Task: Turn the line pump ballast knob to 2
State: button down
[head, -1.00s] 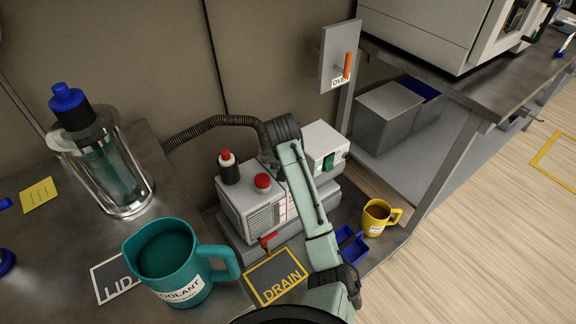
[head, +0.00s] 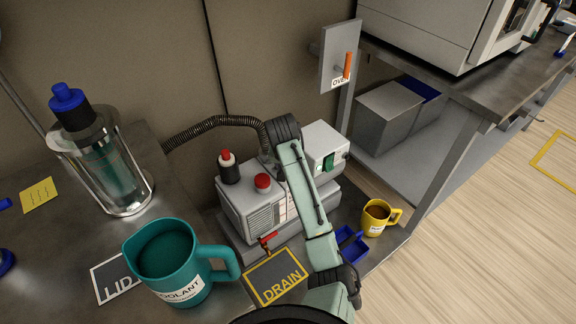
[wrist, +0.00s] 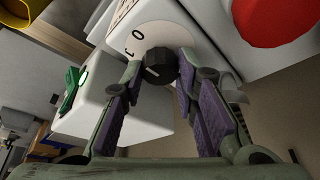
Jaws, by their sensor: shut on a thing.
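The line pump (head: 258,212) is a grey-white box on the low surface, with red caps on top. In the head view my arm hides the knob and the gripper. Which number the pointer meets I cannot tell.
A teal coolant jug (head: 172,262), a glass vessel (head: 108,168) and a yellow mug (head: 377,217) stand around the pump. A black hose (head: 215,122) runs behind my arm. A switch box (head: 341,58) with an orange handle hangs on the wall.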

jog(key=shift+n, duration=0.3)
jog(key=n+y+p, duration=0.1)
jog(key=n+p, duration=0.1)
jog(key=n, duration=0.1)
jog(key=shift+d+r+y+p, duration=0.1)
jog(key=shift+y+p, duration=0.2)
jog(key=shift+p, duration=0.05)
jog(key=n+y+p, duration=0.1)
jog(key=n+p, duration=0.1)
jog(key=n, duration=0.3)
jog(key=shift+d+g, duration=0.15)
jog(key=shift+g, duration=0.25)
jog(key=n+y, duration=0.1)
jog(key=n, duration=0.1)
jog(key=n+g, duration=0.1)
jog(key=n, duration=0.1)
jog(key=shift+w+y, duration=0.15)
jog(key=shift+y, duration=0.25)
jog(key=n+g, duration=0.1)
jog(key=n, duration=0.1)
jog(key=n+b, duration=0.1)
jog(key=n, duration=0.2)
jog(key=shift+w+g+y, duration=0.1)
jog(key=shift+g+y, duration=0.2)
jog(key=shift+g, duration=0.1)
jog(key=shift+n, duration=0.3)
jog(key=c, duration=1.3)
grip_release()
